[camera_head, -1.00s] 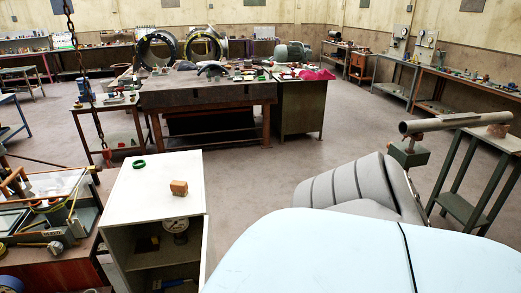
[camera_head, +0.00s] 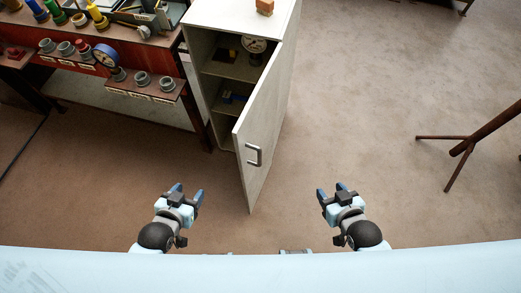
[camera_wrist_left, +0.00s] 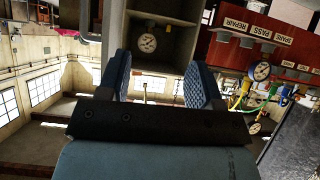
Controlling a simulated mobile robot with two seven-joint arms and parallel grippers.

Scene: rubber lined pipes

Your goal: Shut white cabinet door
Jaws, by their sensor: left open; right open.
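The white cabinet (camera_head: 205,15) stands at the top middle of the head view, with its door (camera_head: 262,125) swung wide open toward me. The door has a grey handle (camera_head: 254,155) near its free edge. My left gripper (camera_head: 186,191) is open and empty, left of the door and apart from it. My right gripper (camera_head: 332,189) is open and empty, right of the door and also apart. The left wrist view shows the left gripper's two spread fingers (camera_wrist_left: 160,82) with nothing between them, and part of the open cabinet (camera_wrist_left: 180,45) beyond.
Inside the cabinet a pressure gauge (camera_head: 254,45) stands on a shelf. A brick-like block (camera_head: 265,6) sits on top. A brown workbench (camera_head: 140,55) with several fittings is to the left. A dark stand (camera_head: 470,145) is at the right. The floor between is clear.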

